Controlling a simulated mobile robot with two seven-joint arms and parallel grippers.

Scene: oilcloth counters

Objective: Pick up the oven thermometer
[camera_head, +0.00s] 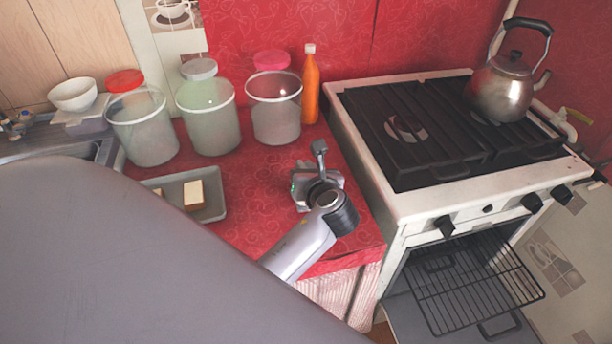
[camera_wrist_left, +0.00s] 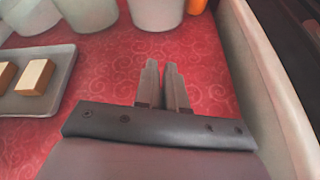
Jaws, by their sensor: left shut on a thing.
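My left gripper (camera_head: 319,158) is over the red counter, left of the stove, its fingers pointing to the back. In the left wrist view its two fingers (camera_wrist_left: 164,82) are nearly together, with a narrow gap between them. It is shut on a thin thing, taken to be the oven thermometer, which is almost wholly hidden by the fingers. A small grey square piece shows at the fingertips in the head view; I cannot tell whether it is the thermometer or the fingertips. My right gripper is not in view.
Three canisters (camera_head: 208,118) and an orange bottle (camera_head: 310,90) stand along the back. A grey tray (camera_head: 211,208) with pale-topped blocks lies to the left. The stove (camera_head: 400,205) bears a kettle (camera_head: 503,88); its oven is open with a rack (camera_head: 470,285) showing. The counter between is clear.

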